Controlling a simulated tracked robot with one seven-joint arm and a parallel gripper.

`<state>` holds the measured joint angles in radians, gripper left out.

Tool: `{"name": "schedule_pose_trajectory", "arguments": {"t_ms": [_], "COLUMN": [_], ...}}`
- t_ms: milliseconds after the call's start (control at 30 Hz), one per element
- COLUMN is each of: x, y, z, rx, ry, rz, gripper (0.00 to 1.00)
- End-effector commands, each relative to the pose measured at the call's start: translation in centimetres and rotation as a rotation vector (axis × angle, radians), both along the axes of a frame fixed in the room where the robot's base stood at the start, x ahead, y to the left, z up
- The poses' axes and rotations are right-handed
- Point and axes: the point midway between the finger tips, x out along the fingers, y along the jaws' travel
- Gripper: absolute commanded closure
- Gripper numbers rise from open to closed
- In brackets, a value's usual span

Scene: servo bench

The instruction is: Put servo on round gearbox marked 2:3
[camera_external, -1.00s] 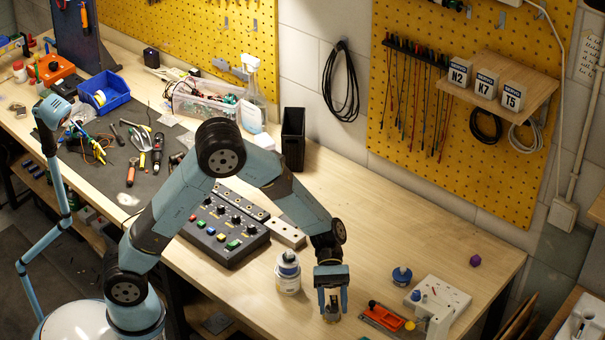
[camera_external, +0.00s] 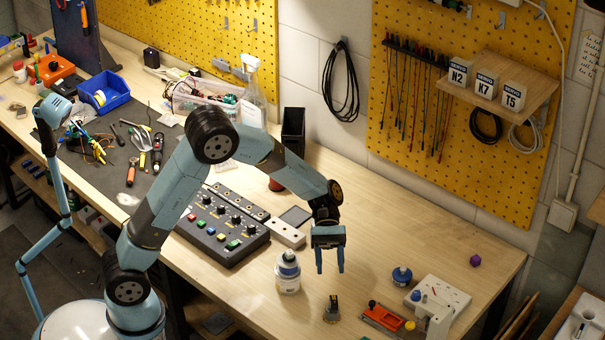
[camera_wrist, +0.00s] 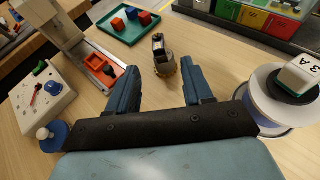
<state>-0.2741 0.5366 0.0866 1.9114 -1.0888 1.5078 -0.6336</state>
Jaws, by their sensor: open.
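A small dark servo-like block (camera_external: 332,301) stands upright on a round brass-coloured base (camera_external: 331,317) near the bench's front edge. In the wrist view, the dark block (camera_wrist: 158,42) sits on top of the round base (camera_wrist: 165,67), apparently touching it. No 2:3 marking is legible, and I cannot tell how fully the block is seated. My gripper (camera_external: 330,268) is open and empty, above and behind this pair, with its fingers pointing down. In the wrist view, the block stands beyond and between the spread fingertips of my gripper (camera_wrist: 160,82), clear of both.
A white cylinder with a blue band (camera_external: 288,278) stands left of the pair. A red-orange fixture (camera_external: 382,317), a white board (camera_external: 445,295) and a blue knobbed disc (camera_external: 402,276) are to the right. A black control box (camera_external: 215,235) lies left.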

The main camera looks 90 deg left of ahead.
Motion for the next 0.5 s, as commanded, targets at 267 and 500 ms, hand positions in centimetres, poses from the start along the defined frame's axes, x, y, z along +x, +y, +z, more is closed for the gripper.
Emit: {"name": "schedule_pose_trajectory", "arguments": {"t_ms": [267,500], "x": [-2.6,-8.2], "y": [-1.1,-3.1], "z": [3.0,7.1], "rx": [0.09,0.272], "ry": [-0.09,-0.27], "rz": [-0.08,-0.242], "gripper": [0.49,0.49]}}
